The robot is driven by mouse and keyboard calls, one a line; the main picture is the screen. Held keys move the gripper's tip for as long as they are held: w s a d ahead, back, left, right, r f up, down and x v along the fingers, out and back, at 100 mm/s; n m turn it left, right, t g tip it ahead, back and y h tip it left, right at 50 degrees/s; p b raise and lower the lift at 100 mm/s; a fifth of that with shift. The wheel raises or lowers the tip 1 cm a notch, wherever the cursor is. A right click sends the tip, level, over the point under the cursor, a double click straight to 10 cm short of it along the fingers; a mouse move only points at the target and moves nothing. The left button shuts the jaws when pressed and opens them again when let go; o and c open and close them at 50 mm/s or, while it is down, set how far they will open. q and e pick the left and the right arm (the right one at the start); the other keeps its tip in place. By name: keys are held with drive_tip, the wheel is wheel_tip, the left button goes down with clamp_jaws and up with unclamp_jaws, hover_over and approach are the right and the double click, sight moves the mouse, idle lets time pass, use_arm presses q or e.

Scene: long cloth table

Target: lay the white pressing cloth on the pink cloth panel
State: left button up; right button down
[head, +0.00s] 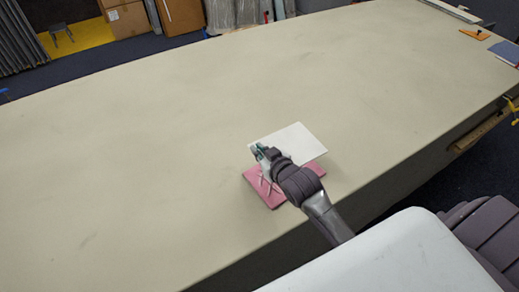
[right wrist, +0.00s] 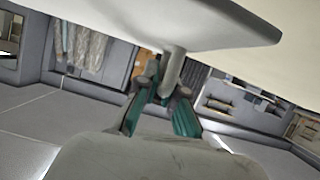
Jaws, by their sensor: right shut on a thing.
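The white pressing cloth (head: 302,142) is a pale flat sheet over the table, just behind and partly above the pink cloth panel (head: 277,201). My right gripper (head: 260,151) is shut on the cloth near its left edge. In the right wrist view, my right gripper's green fingers (right wrist: 160,112) pinch a narrow stem of grey-white material below a wide sheet (right wrist: 130,22). The panel lies on the table near its front edge. My gripper and the cloth hide part of it. The gap between cloth and panel is hard to judge. My left gripper is not in view.
The long beige table (head: 130,130) is bare to the left and behind. An orange tool (head: 475,35) and a blue item (head: 507,52) lie at its far right end. Cardboard boxes (head: 127,19) stand beyond the back edge.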

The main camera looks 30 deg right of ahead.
drive_tip(key=b, duration=0.5)
hover_over(260, 181)
wheel_tip(260, 181, down, 5)
drive_tip(key=shift+w+f+b, duration=0.1)
drive_tip(key=shift+f+b, duration=1.75)
drive_tip(key=shift+f, duration=1.5)
drive_tip(key=shift+f+b, duration=0.5)
drive_tip(key=shift+f, duration=0.05)
drive_tip(key=c, duration=1.2)
unclamp_jaws()
drive_tip(key=v, duration=1.2)
